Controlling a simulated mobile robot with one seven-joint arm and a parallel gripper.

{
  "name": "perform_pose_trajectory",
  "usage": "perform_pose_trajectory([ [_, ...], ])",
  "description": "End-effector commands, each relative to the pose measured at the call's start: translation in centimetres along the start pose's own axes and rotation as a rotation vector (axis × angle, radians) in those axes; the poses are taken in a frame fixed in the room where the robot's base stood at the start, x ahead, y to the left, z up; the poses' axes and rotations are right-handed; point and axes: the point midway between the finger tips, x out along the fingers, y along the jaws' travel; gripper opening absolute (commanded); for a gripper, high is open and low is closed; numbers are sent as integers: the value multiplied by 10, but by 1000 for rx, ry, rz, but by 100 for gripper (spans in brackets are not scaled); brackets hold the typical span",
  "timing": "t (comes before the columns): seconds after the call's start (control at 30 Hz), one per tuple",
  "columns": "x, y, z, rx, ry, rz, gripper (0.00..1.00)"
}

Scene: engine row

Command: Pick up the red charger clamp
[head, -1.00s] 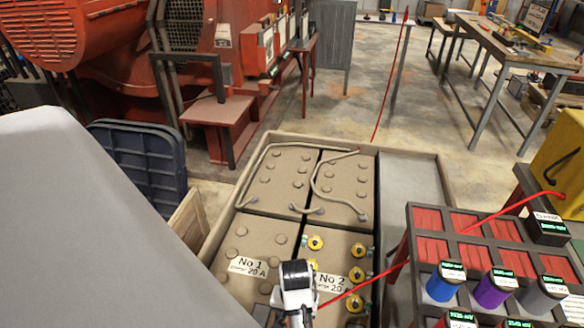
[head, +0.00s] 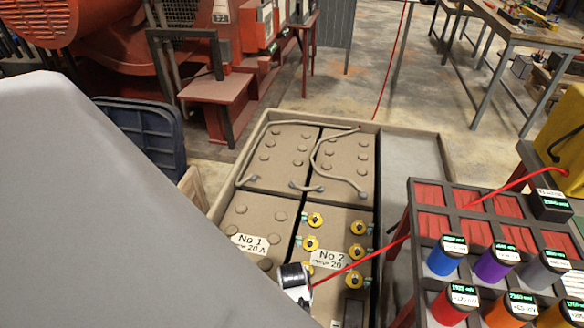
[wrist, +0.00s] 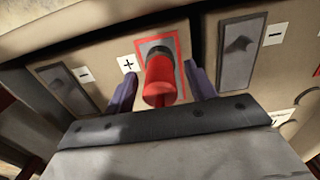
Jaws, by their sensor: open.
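The red charger clamp (wrist: 163,84) shows in the wrist view as a red, rounded piece standing at a red-framed terminal marked with a plus sign. My gripper (wrist: 163,73) is open, with one purple finger on each side of the clamp; I cannot tell whether either finger touches it. In the head view my gripper (head: 294,282) is over the near batteries, and its fingers are hidden. A red cable (head: 362,261) runs from the right to beside it. The clamp itself is hidden or too small to make out there.
The beige batteries (head: 338,232) sit in a low-rimmed crate. Dark terminals with minus signs (wrist: 84,75) flank the plus terminal. A rack (head: 462,207) with coloured cylinders stands close on the right, and a yellow charger box (head: 562,135) is beyond it. A blue crate (head: 140,135) stands left.

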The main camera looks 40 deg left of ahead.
Motion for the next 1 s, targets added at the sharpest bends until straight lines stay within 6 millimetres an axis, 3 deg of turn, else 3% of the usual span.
perform_pose_trajectory([
  [0.3,7,0,0,0,1,-1,55],
  [0.7,6,0,0,0,0,-1,3],
  [1.0,5,0,0,0,2,-1,0],
])
